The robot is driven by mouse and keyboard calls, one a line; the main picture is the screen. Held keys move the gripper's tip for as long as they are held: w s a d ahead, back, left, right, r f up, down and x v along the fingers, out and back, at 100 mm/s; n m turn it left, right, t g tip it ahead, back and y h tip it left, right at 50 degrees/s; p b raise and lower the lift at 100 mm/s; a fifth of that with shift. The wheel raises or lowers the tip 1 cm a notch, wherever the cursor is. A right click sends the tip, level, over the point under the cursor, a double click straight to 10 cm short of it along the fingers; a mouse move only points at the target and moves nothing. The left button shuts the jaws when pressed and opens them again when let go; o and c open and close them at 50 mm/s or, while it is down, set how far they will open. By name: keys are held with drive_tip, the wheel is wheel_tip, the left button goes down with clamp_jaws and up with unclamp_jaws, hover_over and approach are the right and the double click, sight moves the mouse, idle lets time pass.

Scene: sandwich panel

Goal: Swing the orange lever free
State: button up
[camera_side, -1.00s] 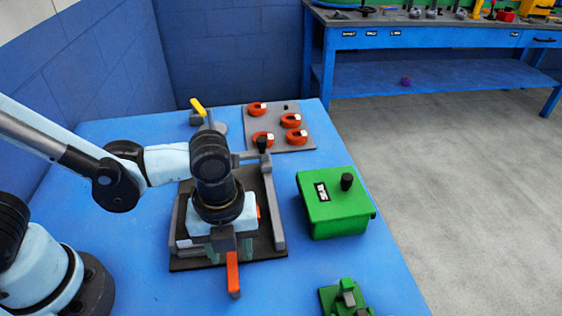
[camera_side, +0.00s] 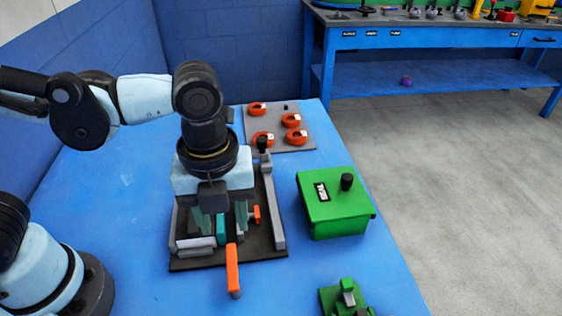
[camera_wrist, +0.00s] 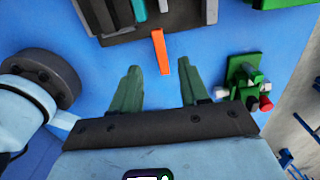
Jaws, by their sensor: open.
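The orange lever (camera_side: 232,270) sticks out from the front edge of a dark grey fixture (camera_side: 262,255) on the blue table. It also shows in the wrist view (camera_wrist: 161,52), pointing out from the fixture. My gripper (camera_side: 220,232) hangs above the fixture, pointing down. In the wrist view my gripper (camera_wrist: 160,80) has its two green fingers apart, with the lever showing between and beyond them. Nothing is held. A teal block (camera_side: 221,228) and a smaller orange piece (camera_side: 254,213) sit in the fixture, partly hidden by the fingers.
A green box (camera_side: 335,205) with a black knob stands right of the fixture. A green clamp-like device (camera_side: 345,298) is at the front right. A grey board (camera_side: 290,140) with several orange rings lies behind. The table's left side (camera_side: 110,190) is clear.

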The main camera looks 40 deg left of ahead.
drive_tip(key=shift+r, duration=1.85)
drive_tip(key=w+a+n+t, duration=0.3)
drive_tip(key=a+n, duration=0.6)
drive_tip(key=n, duration=0.4)
drive_tip(key=w+a+f+n+t, duration=0.1)
drive_tip(key=w+a+n+t, duration=0.2)
drive_tip(key=a+n, duration=0.5)
drive_tip(key=shift+a+f+n+t, duration=0.35)
drive_tip(key=shift+n+t, duration=0.25)
drive_tip(key=shift+n, duration=2.5)
